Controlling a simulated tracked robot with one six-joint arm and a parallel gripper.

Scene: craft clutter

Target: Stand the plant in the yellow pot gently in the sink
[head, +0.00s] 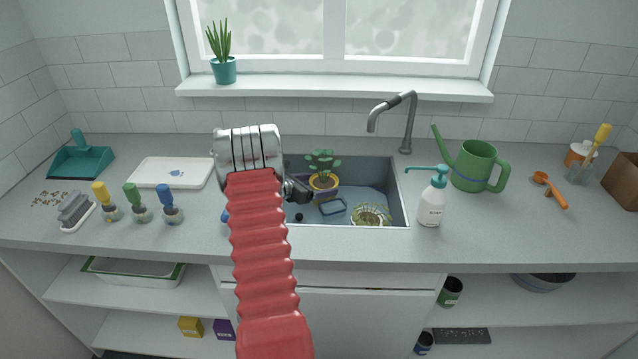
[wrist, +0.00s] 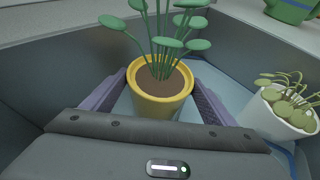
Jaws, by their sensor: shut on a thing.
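The plant in the yellow pot (head: 323,182) is upright inside the sink (head: 399,205), towards its back left in the head view. In the wrist view the yellow pot (wrist: 160,103) has brown soil and round green leaves on stalks. My gripper (wrist: 157,95) has its purple fingers on both sides of the pot and is shut on it. The pot's underside is hidden, so I cannot tell whether it touches the sink floor. My arm hides the sink's left part in the head view.
The faucet (head: 408,120) rises behind. A soap bottle (head: 432,200) and green watering can (head: 474,166) stand right of the sink.

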